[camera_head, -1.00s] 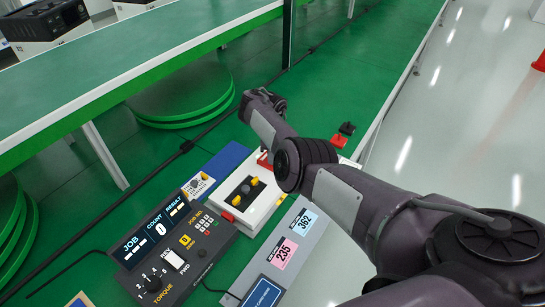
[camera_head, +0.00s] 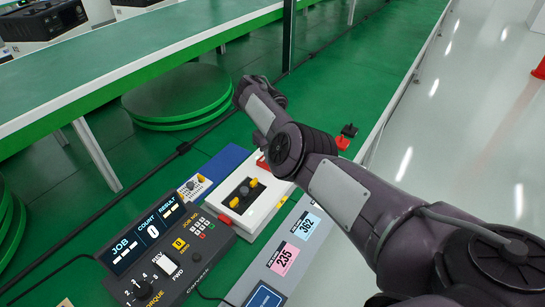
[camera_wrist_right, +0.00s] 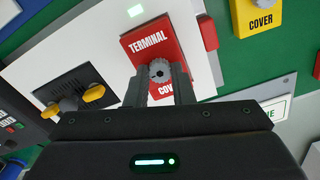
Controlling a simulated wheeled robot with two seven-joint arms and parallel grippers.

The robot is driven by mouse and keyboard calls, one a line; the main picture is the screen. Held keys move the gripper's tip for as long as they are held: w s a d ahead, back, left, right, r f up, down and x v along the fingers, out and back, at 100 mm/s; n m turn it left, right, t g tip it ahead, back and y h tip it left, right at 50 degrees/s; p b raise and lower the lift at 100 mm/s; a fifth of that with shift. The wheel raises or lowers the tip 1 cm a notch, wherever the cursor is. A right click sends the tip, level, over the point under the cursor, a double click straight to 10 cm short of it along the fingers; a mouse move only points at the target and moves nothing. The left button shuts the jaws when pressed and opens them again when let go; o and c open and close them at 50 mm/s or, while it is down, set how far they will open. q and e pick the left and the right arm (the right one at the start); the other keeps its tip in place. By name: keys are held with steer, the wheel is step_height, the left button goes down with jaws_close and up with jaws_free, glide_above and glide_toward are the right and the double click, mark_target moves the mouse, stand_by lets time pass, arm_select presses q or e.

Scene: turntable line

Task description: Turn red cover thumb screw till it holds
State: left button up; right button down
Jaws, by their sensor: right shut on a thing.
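The red cover (camera_wrist_right: 146,46), lettered TERMINAL COVER, lies on a white box (camera_wrist_right: 75,50). Its grey, ridged thumb screw (camera_wrist_right: 159,70) sits between the fingertips of my right gripper (camera_wrist_right: 161,77). The gripper is shut on the screw, with a finger on each side. The fingers and gripper body hide the lower part of the cover. In the head view my right arm hides most of the cover, and only a red bit (camera_head: 262,161) shows beside the arm. My left gripper is not in view.
A control panel (camera_head: 165,248) with a COUNT display reading 0 stands left of the white box. A black plate with yellow knobs (camera_head: 239,195) is on the box. A yellow cover (camera_wrist_right: 257,14) lies at the upper right. Red and black pieces (camera_head: 343,142) lie beyond the arm.

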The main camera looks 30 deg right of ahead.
steer(key=shift+w+d+r, duration=0.15)
steer(key=shift+w+r, duration=0.05)
steer(key=shift+r, duration=0.1)
steer(key=c, duration=1.6)
jaws_free()
steer(key=o, duration=0.4)
steer(key=shift+s+f, duration=0.1)
steer(key=shift+f, duration=0.05)
steer(key=shift+c, duration=0.2)
steer(key=shift+r, duration=0.6)
step_height(320, 180, up, 7)
steer(key=p, duration=0.6)
steer(key=shift+f, duration=0.15)
